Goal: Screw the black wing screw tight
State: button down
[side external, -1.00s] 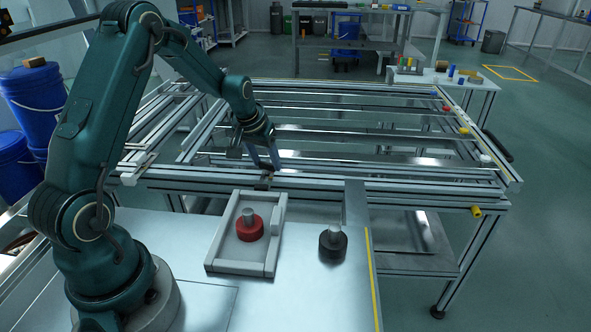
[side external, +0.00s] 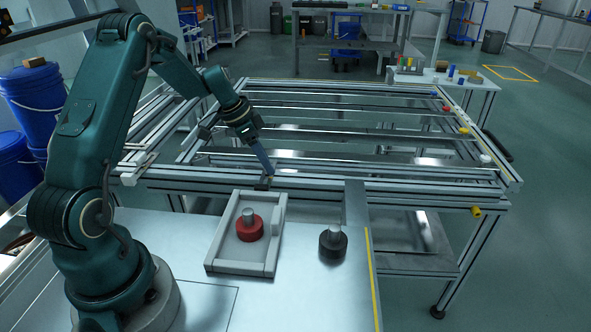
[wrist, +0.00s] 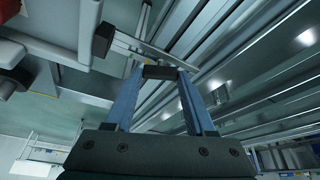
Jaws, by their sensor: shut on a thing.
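My gripper (side external: 269,175) reaches down to the near rail of the metal frame (side external: 420,187). In the wrist view its two blue fingers (wrist: 160,74) are closed on a small dark block, which I take as the black wing screw (wrist: 160,72). In the side view the fingers show nearly edge-on and largely hide the screw. A small dark part (side external: 262,185) shows at the rail just below the fingertips. How deep the screw sits cannot be told.
A grey tray (side external: 212,262) holding a red-based metal peg (side external: 249,228) lies on the near table. A black-based peg (side external: 333,244) stands right of it. Several coloured knobs line the frame's right side. Rails cross the area behind my gripper.

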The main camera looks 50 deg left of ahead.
jog(key=shift+w+a+m+g+h, duration=0.1)
jog(key=shift+m+g+h, duration=0.2)
jog(key=shift+m, duration=0.75)
jog(key=shift+a+m+g+h, duration=0.15)
jog(key=shift+m+h, duration=0.25)
jog(key=shift+m, duration=0.65)
jog(key=shift+d, duration=0.1)
jog(key=shift+c, duration=1.2)
grip_release()
jog(key=shift+v, duration=2.6)
